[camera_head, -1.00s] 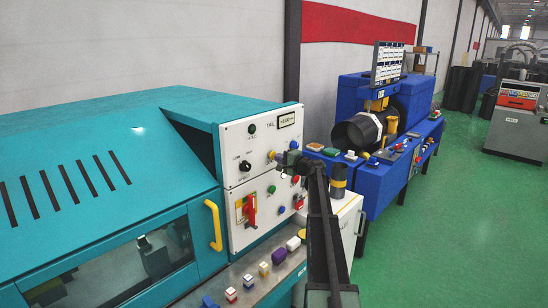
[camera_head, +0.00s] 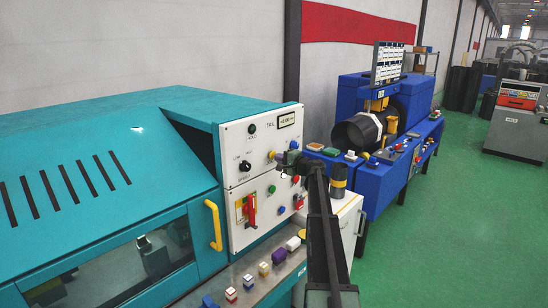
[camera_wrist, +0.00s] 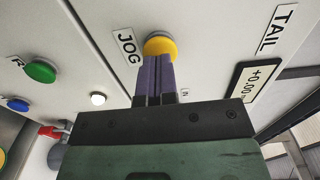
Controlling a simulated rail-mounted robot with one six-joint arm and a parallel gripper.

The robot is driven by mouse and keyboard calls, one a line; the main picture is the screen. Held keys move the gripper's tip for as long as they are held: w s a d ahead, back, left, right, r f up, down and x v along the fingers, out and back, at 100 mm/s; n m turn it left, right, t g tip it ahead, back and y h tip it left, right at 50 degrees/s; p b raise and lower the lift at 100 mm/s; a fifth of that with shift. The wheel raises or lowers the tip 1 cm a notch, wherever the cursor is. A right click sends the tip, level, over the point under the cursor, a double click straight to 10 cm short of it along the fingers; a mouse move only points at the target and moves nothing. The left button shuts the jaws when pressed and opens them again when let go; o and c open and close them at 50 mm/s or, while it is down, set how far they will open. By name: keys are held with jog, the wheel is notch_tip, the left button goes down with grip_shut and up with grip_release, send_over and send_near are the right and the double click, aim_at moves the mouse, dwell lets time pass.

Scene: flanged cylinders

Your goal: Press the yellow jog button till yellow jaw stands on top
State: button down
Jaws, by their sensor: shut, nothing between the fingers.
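The yellow jog button (camera_wrist: 160,45) sits on the light panel beside the JOG label in the wrist view. In the head view the button (camera_head: 271,155) shows just left of my gripper's tips. My gripper (camera_wrist: 158,62) is shut, with its purple fingers together and nothing between them. Its tips overlap the button's edge in the wrist view; whether they touch or press it I cannot tell. A black cylindrical part (camera_head: 354,131) with yellow pieces beside it shows on the blue machine. I cannot make out which piece, if any, is the yellow jaw.
The teal machine's panel (camera_head: 238,171) also carries a green button (camera_wrist: 40,72), a white button (camera_wrist: 98,98), a red lever (camera_head: 252,209) and a TAIL display (camera_wrist: 254,84). A yellow handle (camera_head: 214,225) stands out at left. Small coloured blocks line the ledge below.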

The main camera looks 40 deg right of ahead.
jog(key=shift+w, duration=0.3)
jog(key=shift+w+a, duration=0.15)
jog(key=shift+w, duration=0.4)
dwell(0.7)
jog(key=v, duration=0.5)
jog(key=shift+s, duration=0.3)
dwell(0.8)
